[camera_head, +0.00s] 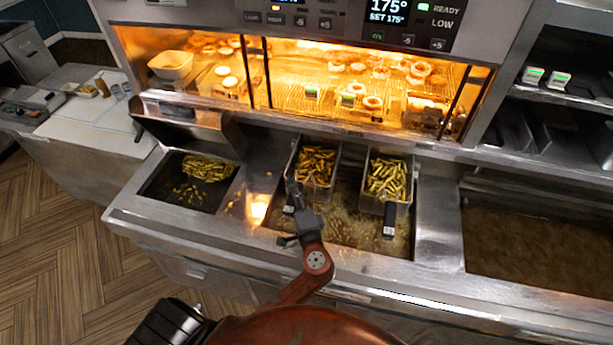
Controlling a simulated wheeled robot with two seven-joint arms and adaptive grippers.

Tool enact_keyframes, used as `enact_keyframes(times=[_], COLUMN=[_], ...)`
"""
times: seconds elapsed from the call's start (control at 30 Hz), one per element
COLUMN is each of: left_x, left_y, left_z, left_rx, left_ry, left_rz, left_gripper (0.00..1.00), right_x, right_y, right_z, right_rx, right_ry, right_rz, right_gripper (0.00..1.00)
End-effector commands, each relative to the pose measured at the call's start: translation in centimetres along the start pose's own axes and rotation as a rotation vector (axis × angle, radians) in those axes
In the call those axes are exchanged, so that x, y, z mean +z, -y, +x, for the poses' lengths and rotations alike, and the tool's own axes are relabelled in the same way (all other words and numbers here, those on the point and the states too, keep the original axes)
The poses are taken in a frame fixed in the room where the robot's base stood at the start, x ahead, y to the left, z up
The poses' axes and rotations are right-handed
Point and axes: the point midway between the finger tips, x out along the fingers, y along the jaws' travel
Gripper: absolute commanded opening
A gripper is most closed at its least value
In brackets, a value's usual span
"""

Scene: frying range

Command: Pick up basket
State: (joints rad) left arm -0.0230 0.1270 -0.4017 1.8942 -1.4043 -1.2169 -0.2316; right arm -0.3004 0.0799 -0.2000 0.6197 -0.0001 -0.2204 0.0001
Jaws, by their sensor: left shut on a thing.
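Two wire baskets of fries sit side by side over the frying vat (345,225) in the middle of the counter. The left basket (316,185) and the right basket (386,208) both hold golden fries. The right basket's dark handle (388,222) hangs toward the front and is free. My left gripper (291,213) is at the front left of the left basket and is shut on that basket's handle, which it partly hides. The basket looks upright. My right gripper is not in view.
A tray of loose fries (190,185) is set into the counter on the left. A second vat (540,250) of brown oil lies on the right. A lit warming shelf (310,85) with food stands behind the baskets. The counter's metal front edge runs below my gripper.

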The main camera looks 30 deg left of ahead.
Motion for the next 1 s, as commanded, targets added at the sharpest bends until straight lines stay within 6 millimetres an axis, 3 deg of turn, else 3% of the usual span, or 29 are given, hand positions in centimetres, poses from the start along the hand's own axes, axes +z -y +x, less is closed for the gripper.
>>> enact_keyframes(times=[0.23,0.73,1.0], left_x=[0.0,-0.1,1.2], left_y=[0.6,3.9,3.6], left_z=[0.0,0.1,-2.0], left_rx=[0.000,-0.002,0.000], left_ry=[-0.001,0.001,0.000], left_rz=[-0.002,-0.003,-0.001], left_gripper=[0.00,0.00,0.00], right_x=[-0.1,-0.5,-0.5], right_y=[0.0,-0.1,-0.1], right_z=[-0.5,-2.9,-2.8], right_rx=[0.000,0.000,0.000], right_ry=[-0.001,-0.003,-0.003], right_rz=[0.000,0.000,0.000], right_gripper=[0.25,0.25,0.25])
